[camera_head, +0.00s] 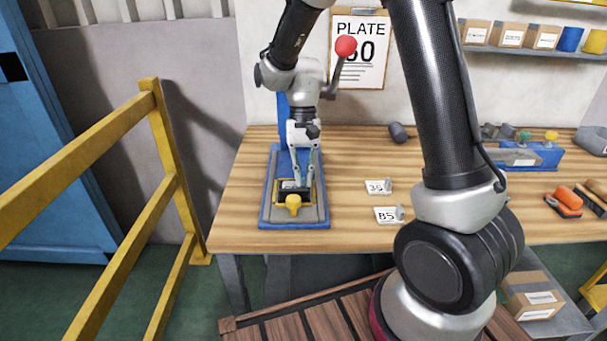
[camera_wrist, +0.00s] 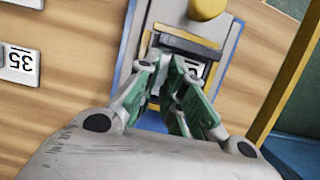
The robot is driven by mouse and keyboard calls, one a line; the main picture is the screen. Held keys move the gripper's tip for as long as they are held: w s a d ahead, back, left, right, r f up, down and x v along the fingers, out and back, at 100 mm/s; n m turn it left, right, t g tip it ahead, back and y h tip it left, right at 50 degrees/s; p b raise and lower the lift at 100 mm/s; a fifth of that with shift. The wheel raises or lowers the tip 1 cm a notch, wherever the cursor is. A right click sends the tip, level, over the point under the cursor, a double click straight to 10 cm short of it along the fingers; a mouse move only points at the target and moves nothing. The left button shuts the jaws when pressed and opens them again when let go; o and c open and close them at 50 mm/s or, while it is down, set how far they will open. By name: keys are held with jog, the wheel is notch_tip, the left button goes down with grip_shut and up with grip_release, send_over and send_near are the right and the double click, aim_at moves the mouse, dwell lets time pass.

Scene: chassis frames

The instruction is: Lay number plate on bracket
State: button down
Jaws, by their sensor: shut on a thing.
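The fixture, a blue base with a grey top (camera_head: 316,211), stands on the left of the bench. Its dark bracket (camera_head: 296,196) has a yellow frame and a yellow knob in front; the bracket also shows in the wrist view (camera_wrist: 183,42). My gripper (camera_head: 297,182) points down at the bracket and is shut on a small white number plate (camera_wrist: 196,69). The fingers mostly hide this plate, and only part of a dark character shows. I cannot tell whether it touches the bracket. Plates marked 35 (camera_head: 375,187) and B5 (camera_head: 385,215) lie on the bench to the right.
A dark cylinder (camera_head: 398,132) lies at the back of the wooden bench (camera_head: 240,215). A yellow rail (camera_head: 165,140) stands left of it. Tools and a blue holder are at right.

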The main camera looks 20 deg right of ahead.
jog(key=c, duration=1.5)
grip_release()
jog(key=shift+f, duration=0.1)
jog(key=v, duration=1.2)
